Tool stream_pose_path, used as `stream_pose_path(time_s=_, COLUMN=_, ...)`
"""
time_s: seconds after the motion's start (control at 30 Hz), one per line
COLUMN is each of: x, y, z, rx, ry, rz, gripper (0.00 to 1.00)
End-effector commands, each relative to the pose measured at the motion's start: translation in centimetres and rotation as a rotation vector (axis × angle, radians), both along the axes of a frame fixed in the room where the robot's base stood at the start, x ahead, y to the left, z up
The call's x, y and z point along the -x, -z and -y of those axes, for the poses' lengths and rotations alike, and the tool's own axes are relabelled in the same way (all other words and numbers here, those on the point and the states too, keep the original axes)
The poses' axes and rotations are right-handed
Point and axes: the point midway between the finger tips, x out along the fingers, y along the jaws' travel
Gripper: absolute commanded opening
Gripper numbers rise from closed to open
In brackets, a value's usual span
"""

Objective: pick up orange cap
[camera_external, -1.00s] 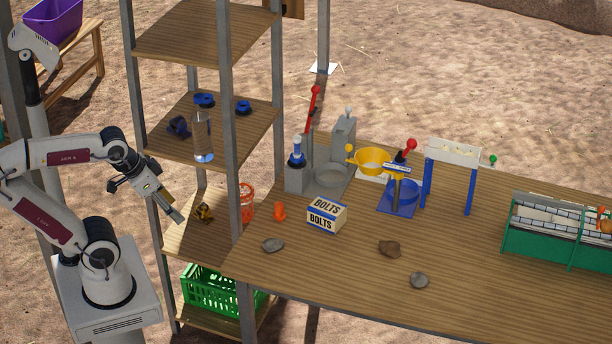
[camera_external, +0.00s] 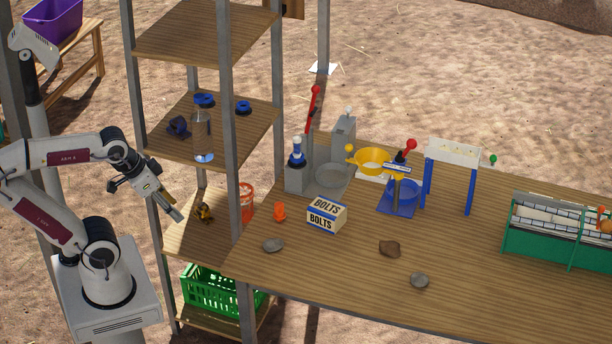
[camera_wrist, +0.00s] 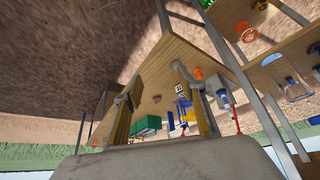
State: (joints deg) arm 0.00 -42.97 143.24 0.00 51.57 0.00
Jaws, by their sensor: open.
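A small orange piece (camera_external: 280,212), which looks like the orange cap, sits on the wooden table left of the BOLTS box (camera_external: 326,214). An orange openwork container (camera_external: 246,202) stands just left of it, partly behind a shelf post. It also shows in the wrist view (camera_wrist: 249,35). My gripper (camera_external: 178,215) is at the left of the shelf, pointing down and right, open and empty. It is well apart from the orange piece. In the wrist view my gripper's two fingers (camera_wrist: 155,78) are spread with nothing held between them.
Grey shelf posts (camera_external: 232,130) stand between my gripper and the table (camera_external: 340,270). A clear bottle (camera_external: 203,142) stands on the middle shelf; a small dark-yellow object (camera_external: 204,211) lies on the lower one. Stones (camera_external: 273,245) lie near the table's front, with free room between them.

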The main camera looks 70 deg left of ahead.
Motion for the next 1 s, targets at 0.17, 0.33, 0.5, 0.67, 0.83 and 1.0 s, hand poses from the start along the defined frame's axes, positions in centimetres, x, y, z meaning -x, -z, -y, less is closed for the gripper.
stream_pose_path(time_s=0.17, x=0.0, y=0.0, z=0.0, rx=0.000, ry=0.000, rz=0.000, gripper=0.40)
stream_pose_path(time_s=0.33, x=-0.8, y=0.1, z=0.0, rx=0.004, ry=-0.003, rz=0.007, gripper=0.40)
stream_pose_path(time_s=0.5, x=-3.0, y=0.4, z=0.1, rx=0.013, ry=-0.011, rz=0.029, gripper=0.40)
stream_pose_path(time_s=0.67, x=-6.1, y=1.0, z=0.1, rx=0.028, ry=-0.026, rz=0.063, gripper=0.40)
stream_pose_path(time_s=0.83, x=-9.6, y=1.9, z=0.0, rx=0.041, ry=-0.045, rz=0.106, gripper=0.40)
stream_pose_path(time_s=1.0, x=-12.9, y=2.9, z=-0.3, rx=0.053, ry=-0.068, rz=0.148, gripper=0.40)
